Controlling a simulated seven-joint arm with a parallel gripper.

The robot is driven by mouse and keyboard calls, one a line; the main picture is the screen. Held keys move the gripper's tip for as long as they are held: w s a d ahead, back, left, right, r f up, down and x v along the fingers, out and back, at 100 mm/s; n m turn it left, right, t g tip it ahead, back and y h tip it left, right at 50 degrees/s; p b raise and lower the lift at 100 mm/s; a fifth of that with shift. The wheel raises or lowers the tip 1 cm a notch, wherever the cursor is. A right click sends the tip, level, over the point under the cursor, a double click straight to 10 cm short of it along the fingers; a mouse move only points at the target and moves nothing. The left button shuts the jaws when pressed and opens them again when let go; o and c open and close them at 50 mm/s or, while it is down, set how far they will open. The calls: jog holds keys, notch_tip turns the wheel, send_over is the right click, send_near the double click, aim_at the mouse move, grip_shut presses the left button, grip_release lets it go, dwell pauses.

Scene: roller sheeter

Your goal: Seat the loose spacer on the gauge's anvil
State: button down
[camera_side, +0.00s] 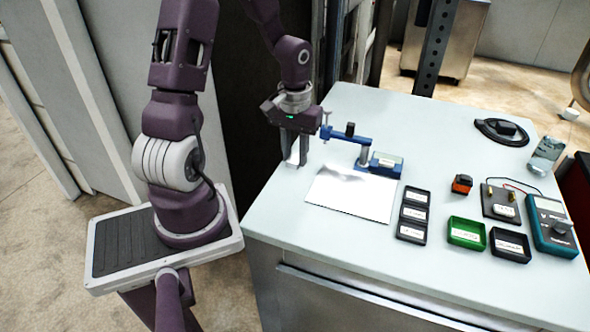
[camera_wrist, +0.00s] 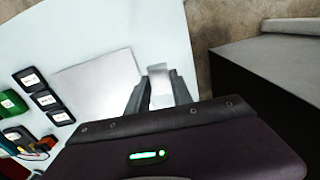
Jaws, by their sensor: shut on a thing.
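My gripper (camera_side: 293,163) points down near the left edge of the worktop, at the far left corner of the pale sheet. It is shut on a pale, flat piece, which looks like the spacer (camera_side: 295,153). The piece also shows between my two fingers in the wrist view (camera_wrist: 160,86). The blue gauge (camera_side: 345,137) stands just right of my gripper, its arm reaching left towards my fingers and its base (camera_side: 386,163) farther right. The anvil is too small to make out. My fingertips are close to the worktop; I cannot tell whether they touch it.
A pale sheet (camera_side: 350,194) lies flat in front of the gauge. Right of it are a black three-part tray (camera_side: 413,215), a green bin (camera_side: 466,233), a black bin (camera_side: 509,245), an orange block (camera_side: 462,184) and a teal meter (camera_side: 551,226). The worktop's back is mostly clear.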

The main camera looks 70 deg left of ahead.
notch_tip(320, 180, up, 3)
jog(key=shift+w+r, duration=0.1)
jog(key=shift+w, duration=0.05)
jog(key=shift+w+d+r+m, duration=0.15)
jog(key=shift+w+d+m, duration=0.15)
jog(key=shift+w+m, duration=0.35)
jog(key=w+d+m, duration=0.4)
jog(key=w+m, duration=0.2)
jog(key=m, duration=1)
send_over(353, 190)
notch_tip(353, 190, down, 2)
jog(key=shift+d+f, duration=0.1)
jog(key=shift+f, duration=2.45)
jog(key=shift+f, duration=0.1)
jog(key=shift+f, duration=0.55)
jog(key=shift+f, duration=0.4)
